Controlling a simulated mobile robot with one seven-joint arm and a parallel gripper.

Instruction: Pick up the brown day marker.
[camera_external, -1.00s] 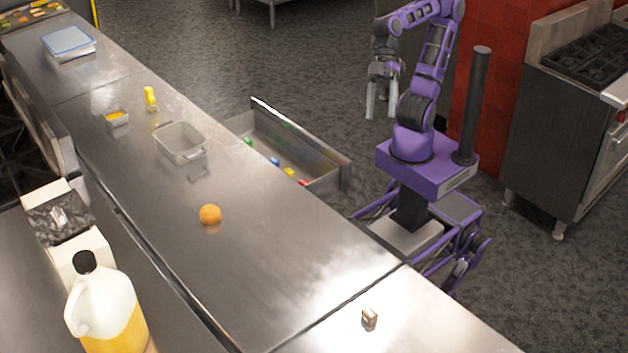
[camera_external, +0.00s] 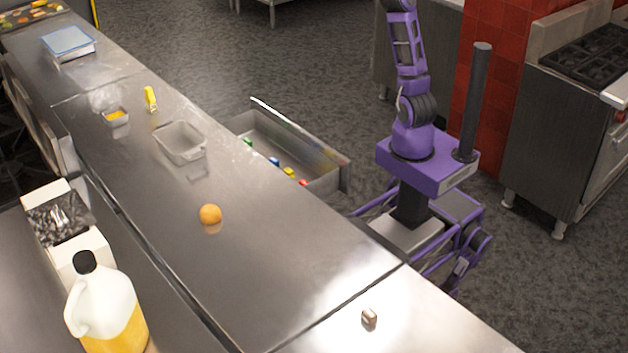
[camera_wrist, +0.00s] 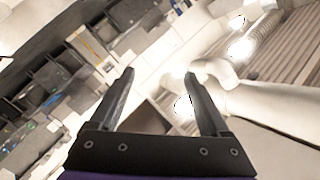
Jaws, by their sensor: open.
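A small brownish block (camera_external: 369,317) stands alone on the near right part of the steel counter. It may be the brown day marker, but it is too small to be sure. Small green, blue, yellow and red items (camera_external: 289,172) lie in the open drawer (camera_external: 318,155); I see no clearly brown one among them. My gripper (camera_wrist: 160,75) is open and empty in the wrist view, facing upper walls and pale ducts. In the external view my arm rises out of the top of the picture, so the gripper is hidden there, far from the block.
The steel counter (camera_external: 255,265) carries an orange (camera_external: 210,214), an empty metal pan (camera_external: 181,142), a small orange-filled container (camera_external: 116,117) and a yellow item (camera_external: 151,98). A jug (camera_external: 104,305) stands at lower left. A stove (camera_external: 560,135) stands at right. The open drawer juts towards my base.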

